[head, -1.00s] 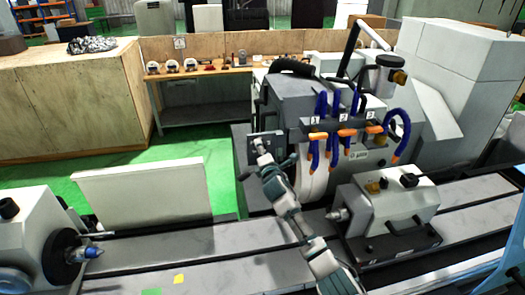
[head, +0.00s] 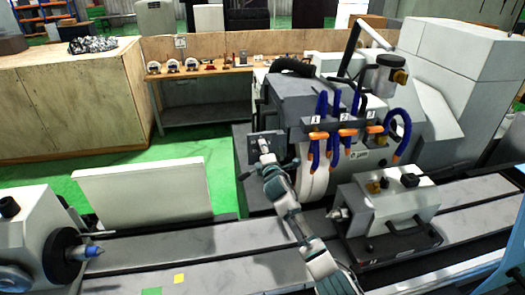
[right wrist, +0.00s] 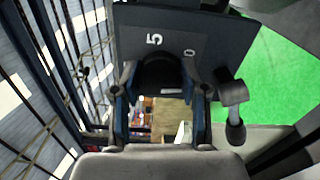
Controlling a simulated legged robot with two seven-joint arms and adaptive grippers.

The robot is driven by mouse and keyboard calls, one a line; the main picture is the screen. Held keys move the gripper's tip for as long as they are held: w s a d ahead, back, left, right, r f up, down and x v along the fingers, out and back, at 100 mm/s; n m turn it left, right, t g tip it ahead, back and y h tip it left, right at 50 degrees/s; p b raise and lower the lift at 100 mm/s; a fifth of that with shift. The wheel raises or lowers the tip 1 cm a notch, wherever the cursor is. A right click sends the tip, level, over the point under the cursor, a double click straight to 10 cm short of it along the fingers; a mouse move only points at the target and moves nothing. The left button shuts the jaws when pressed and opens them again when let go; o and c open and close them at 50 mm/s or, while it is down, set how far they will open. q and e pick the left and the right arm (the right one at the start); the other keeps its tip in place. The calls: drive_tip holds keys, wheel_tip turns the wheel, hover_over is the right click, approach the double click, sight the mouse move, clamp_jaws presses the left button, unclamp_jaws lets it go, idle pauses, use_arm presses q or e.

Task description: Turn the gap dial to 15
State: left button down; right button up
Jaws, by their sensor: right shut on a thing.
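The gap dial (right wrist: 160,72) is a dark round knob on a dark plate (right wrist: 225,45) in the right wrist view. A white mark that looks like a 5, turned on its side, sits on the plate beside the knob. In the head view the plate (head: 256,141) is on the front of the grinder's wheel head. My right gripper (right wrist: 160,95) is shut on the dial, a finger on each side; it also shows in the head view (head: 265,147), covering the dial. The dial's exact setting cannot be read. My left gripper is not in view.
Blue coolant hoses (head: 333,130) with orange tips hang just right of my right gripper. A tailstock-like block (head: 390,205) stands on the bed to the right, and a white headstock (head: 32,235) with a pointed centre stands at the left. A white panel (head: 145,195) stands behind the bed.

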drive_tip(key=m, duration=0.2)
drive_tip(key=f+m, duration=0.1)
drive_tip(key=m, duration=0.2)
drive_tip(key=shift+m+b, duration=0.3)
drive_tip(key=shift+b, duration=0.05)
drive_tip(key=m, duration=0.4)
drive_tip(key=shift+f+m, duration=0.25)
drive_tip(key=shift+m, duration=0.05)
drive_tip(key=shift+b, duration=0.3)
drive_tip(key=o, duration=1)
drive_tip(key=shift+o, duration=0.5)
drive_tip(key=shift+r, duration=0.2)
drive_tip(key=shift+s+d+r, duration=0.1)
drive_tip(key=shift+s+r, duration=0.05)
drive_tip(key=s+d, duration=0.2)
drive_tip(key=s, duration=0.9)
drive_tip(key=shift+s+f, duration=0.15)
drive_tip(key=shift+f, duration=0.05)
drive_tip(key=shift+d, duration=0.1)
